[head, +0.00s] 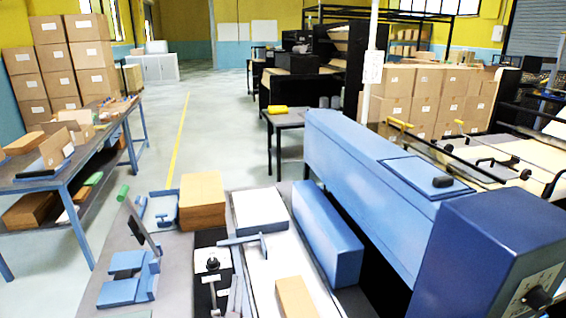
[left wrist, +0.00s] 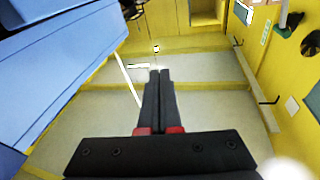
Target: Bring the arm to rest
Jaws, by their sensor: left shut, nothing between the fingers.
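My left gripper (left wrist: 160,72) shows in the left wrist view. Its two dark fingers lie together, with red patches at their bases and nothing between them. The fingertips are clear of any object, with pale floor and a yellow wall beyond. A large blue body (left wrist: 60,65) fills the left side of that view, beside the fingers; I cannot tell if it is close. In the head view I cannot clearly pick out the left gripper among the dark and blue parts on the near bench. My right gripper is in neither view.
In the head view a near bench (head: 182,284) holds a brown block (head: 202,200), a blue fixture (head: 130,278) and a long blue box (head: 326,232). A large blue machine (head: 375,185) stands on the right. A side table (head: 60,184) stands left. The aisle floor (head: 215,120) is clear.

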